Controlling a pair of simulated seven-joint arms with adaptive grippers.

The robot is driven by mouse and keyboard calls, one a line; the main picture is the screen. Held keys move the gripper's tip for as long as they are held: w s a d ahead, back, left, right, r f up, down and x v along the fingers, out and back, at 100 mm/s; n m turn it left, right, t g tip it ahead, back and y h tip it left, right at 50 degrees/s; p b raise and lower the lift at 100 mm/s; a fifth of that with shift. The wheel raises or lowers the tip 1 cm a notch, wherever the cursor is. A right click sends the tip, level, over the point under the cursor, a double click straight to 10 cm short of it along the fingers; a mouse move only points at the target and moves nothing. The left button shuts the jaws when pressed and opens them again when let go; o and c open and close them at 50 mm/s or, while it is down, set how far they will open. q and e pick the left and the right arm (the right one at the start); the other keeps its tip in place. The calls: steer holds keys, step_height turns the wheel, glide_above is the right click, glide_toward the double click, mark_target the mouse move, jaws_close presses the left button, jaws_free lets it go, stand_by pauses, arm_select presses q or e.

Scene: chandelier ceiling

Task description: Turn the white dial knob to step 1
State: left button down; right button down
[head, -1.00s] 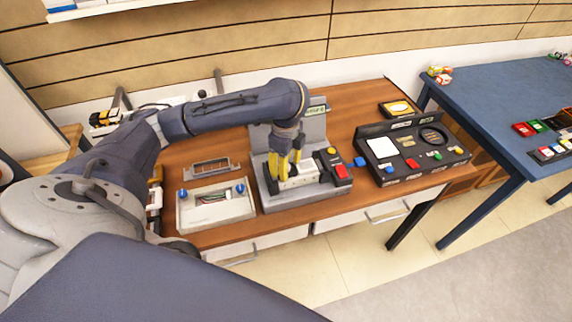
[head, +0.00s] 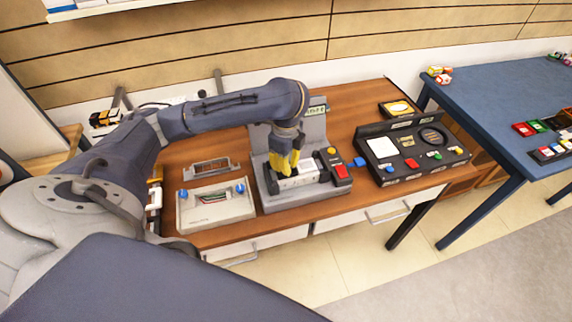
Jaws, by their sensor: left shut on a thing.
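The grey device (head: 327,196) stands on the wooden table, with a white panel (head: 297,183) on its front deck. My left gripper (head: 285,172) reaches down over this panel from above. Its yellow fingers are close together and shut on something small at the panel. The white dial knob is not clearly visible; the fingers cover the spot where they grip. A small display (head: 316,111) sits at the top of the device's upright back, too small to read. My right gripper is not in view.
A red button (head: 342,171) and a yellow button (head: 332,151) lie right of the fingers. A meter box (head: 215,213) with blue knobs stands to the left. A black control panel (head: 400,172) stands to the right. A blue table (head: 500,95) is further right.

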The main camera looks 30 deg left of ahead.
arm_select(q)
steer(key=m, duration=0.3)
steer(key=shift+m, duration=2.2)
steer(key=c, duration=1.2)
jaws_free()
steer(key=shift+r, duration=0.15)
steer(key=shift+r, duration=5.9)
